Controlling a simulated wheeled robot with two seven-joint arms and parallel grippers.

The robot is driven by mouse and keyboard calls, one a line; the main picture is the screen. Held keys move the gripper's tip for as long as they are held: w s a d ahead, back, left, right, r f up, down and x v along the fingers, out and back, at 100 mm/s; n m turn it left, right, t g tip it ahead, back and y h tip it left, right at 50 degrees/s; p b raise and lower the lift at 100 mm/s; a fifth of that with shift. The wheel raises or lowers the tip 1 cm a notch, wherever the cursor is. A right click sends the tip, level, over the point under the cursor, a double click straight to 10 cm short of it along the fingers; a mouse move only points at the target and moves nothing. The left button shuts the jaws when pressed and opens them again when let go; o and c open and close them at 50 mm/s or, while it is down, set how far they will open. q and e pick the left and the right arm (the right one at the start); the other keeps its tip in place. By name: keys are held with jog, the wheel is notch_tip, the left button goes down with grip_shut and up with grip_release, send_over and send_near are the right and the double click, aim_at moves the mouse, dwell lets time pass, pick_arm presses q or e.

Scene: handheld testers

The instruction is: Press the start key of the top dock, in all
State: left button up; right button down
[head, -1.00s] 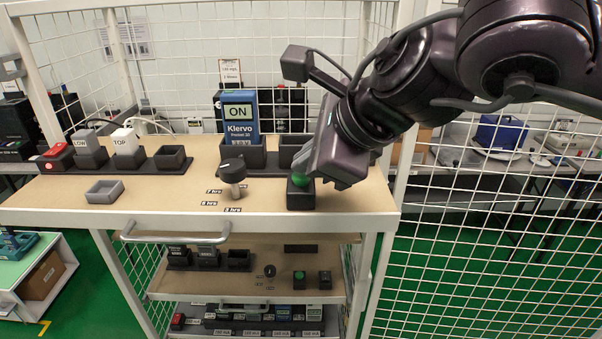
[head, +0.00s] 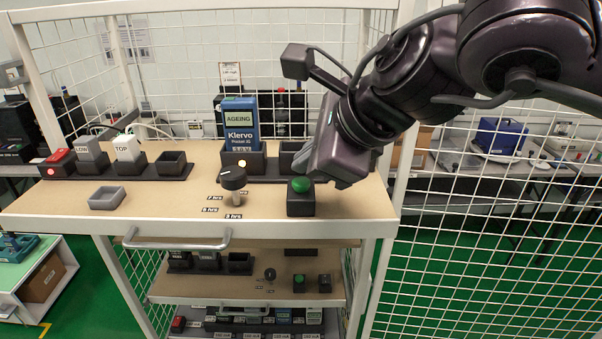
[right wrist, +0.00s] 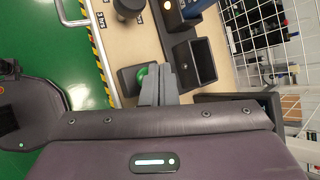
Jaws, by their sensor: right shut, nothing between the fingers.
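The green start key (head: 301,184) sits on its black box at the front right of the top shelf. In the right wrist view the green key (right wrist: 142,78) is partly hidden by my fingers. My right gripper (head: 338,182) is shut and empty, just right of the key and slightly above it; I cannot tell whether it touches. The top dock (head: 257,160) holds a blue Klervo tester (head: 240,128) whose screen reads AGEING. An amber lamp is lit on the dock's front. My left gripper is not in view.
A black rotary knob (head: 233,178) stands left of the key, by the hour labels. A small grey tray (head: 106,198) lies at the left. A white wire-mesh fence (head: 480,240) is at the right.

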aim_at(308, 184)
jog(key=shift+r, duration=0.15)
notch_tip(308, 184, up, 5)
jog(key=p, duration=0.4)
dwell(0.8)
